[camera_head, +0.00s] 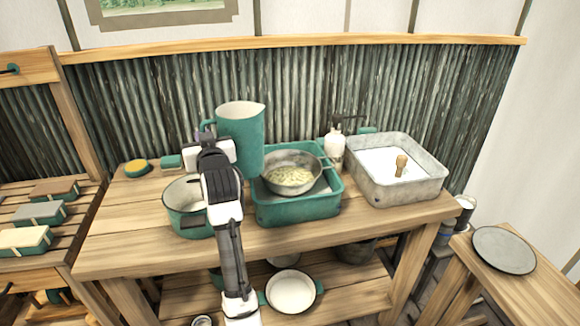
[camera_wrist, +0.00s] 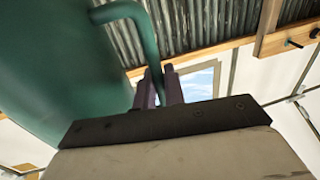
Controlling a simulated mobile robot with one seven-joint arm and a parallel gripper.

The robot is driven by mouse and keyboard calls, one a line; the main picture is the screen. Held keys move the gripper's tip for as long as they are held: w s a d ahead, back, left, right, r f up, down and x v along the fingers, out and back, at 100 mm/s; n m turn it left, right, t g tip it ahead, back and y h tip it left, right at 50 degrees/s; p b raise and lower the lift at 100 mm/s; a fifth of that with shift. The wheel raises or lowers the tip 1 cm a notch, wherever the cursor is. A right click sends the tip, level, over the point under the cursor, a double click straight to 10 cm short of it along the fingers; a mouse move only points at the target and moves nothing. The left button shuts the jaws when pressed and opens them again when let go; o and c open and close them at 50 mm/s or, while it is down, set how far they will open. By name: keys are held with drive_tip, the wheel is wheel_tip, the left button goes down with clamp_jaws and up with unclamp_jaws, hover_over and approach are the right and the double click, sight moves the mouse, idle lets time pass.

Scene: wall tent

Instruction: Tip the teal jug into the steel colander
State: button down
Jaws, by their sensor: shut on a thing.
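The teal jug (camera_head: 241,136) is held up above the wooden counter, nearly upright, just left of the steel colander. My gripper (camera_head: 208,139) is shut on its handle at the left side. In the wrist view the jug's body (camera_wrist: 50,70) fills the left, and its handle (camera_wrist: 149,45) runs down between the fingers of my gripper (camera_wrist: 160,88). The steel colander (camera_head: 290,173) sits in a teal basin and holds pale, stringy contents. The inside of the jug is mostly hidden.
The teal basin (camera_head: 297,211) stands mid-counter. A teal pot (camera_head: 190,222) is left of it, partly behind my arm. A soap bottle (camera_head: 334,150) stands behind right, and a grey sink tub (camera_head: 418,190) is at right. A yellow-topped round item (camera_head: 137,167) lies at the back left.

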drive_tip(key=shift+r+p, duration=1.9)
drive_tip(key=shift+r, duration=0.7)
drive_tip(key=shift+f, duration=0.15)
